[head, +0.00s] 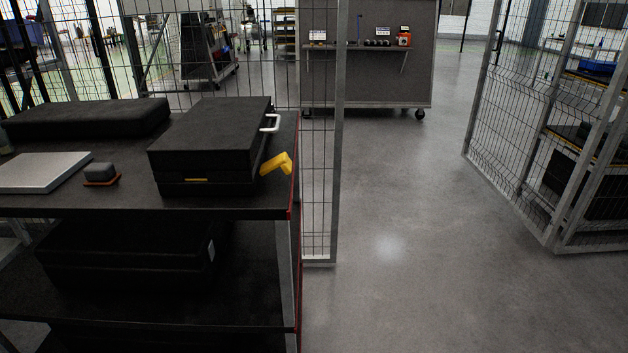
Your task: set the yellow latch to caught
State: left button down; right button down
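The yellow latch (276,163) is on the right side of a black case (210,140). It juts outward from the case's side, tilted up to the right, with a bent end. The case's lid looks shut on its base; whether the latch is engaged I cannot tell. A pale handle (271,123) sticks out of the same side, farther back. A thin yellow strip (196,180) shows on the case's front face. Neither of my grippers is in the head view.
The case stands on a dark shelf cart (215,208) at left, beside a silver slab (42,172), a small grey block (99,171) and a long black case (90,118). A mesh fence (320,180) stands right behind the cart. The floor (420,250) to the right is clear.

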aim_at(283, 161)
jog(key=i, duration=0.9)
jog(key=u, duration=0.45)
